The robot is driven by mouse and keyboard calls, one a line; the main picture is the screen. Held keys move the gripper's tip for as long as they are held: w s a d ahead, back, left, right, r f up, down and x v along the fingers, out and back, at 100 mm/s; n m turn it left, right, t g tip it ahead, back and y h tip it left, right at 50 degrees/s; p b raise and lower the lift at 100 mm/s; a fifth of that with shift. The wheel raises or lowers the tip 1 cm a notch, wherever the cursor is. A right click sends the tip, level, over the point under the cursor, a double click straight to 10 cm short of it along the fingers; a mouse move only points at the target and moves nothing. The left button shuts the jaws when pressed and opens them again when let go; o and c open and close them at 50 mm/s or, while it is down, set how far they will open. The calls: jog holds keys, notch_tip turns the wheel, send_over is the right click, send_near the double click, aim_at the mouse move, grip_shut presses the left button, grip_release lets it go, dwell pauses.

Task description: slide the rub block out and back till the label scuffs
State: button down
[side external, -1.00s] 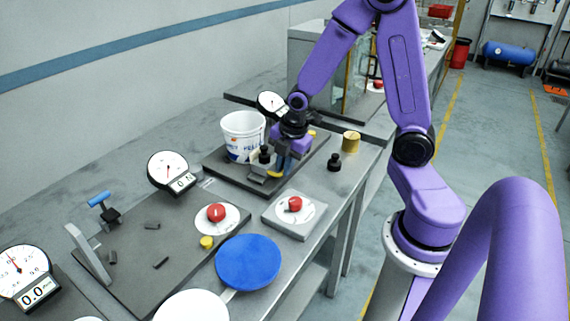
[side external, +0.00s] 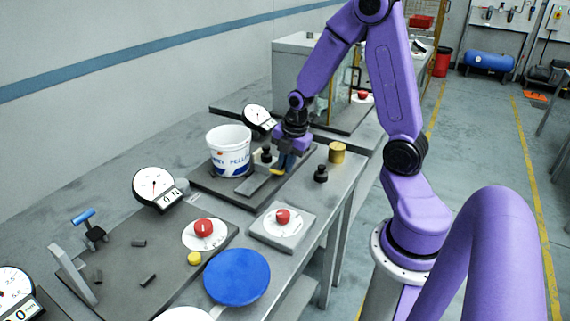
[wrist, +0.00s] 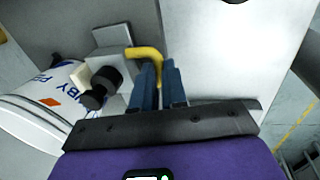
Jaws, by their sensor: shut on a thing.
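A white tub (side external: 229,136) with blue lettering on its label stands upright on a dark base plate (side external: 205,186). The rub block, with a black knob (side external: 266,154) and a pale pad (wrist: 78,88), is beside the tub on its right, on a grey rail (side external: 256,187). Whether the pad touches the label I cannot tell. My gripper (side external: 282,166) is shut on the block's yellow handle (wrist: 147,53), its blue fingers (wrist: 158,80) close together around it. The label shows only partly in the wrist view; any scuffing is too small to tell.
A loose black weight (side external: 321,173) and a brass cylinder (side external: 337,152) stand to the right. A round dial (side external: 257,118) is behind. Nearer are a force gauge (side external: 154,190), two red knobs (side external: 204,226) and a blue disc (side external: 237,277).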

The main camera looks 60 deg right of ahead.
jog(key=c, duration=1.2)
grip_release()
jog(key=shift+o, duration=0.2)
jog(key=s+r, duration=0.3)
jog(key=r, duration=1.4)
jog(key=shift+s, duration=0.2)
jog(key=s+a+f+m+g, duration=0.1)
jog(key=s+a+f, duration=0.15)
jog(key=a, duration=0.45)
jog(key=s+a+f+m, duration=0.1)
jog(key=s+a, duration=0.2)
jog(key=a, duration=0.3)
jog(key=s+a+f+m, duration=0.1)
jog(key=s+a+f, duration=0.1)
jog(key=s, duration=0.3)
jog(key=s+a+f+m+g, duration=0.1)
jog(key=s+a+f+m, duration=0.1)
jog(key=s+a, duration=0.2)
jog(key=shift+s, duration=1.2)
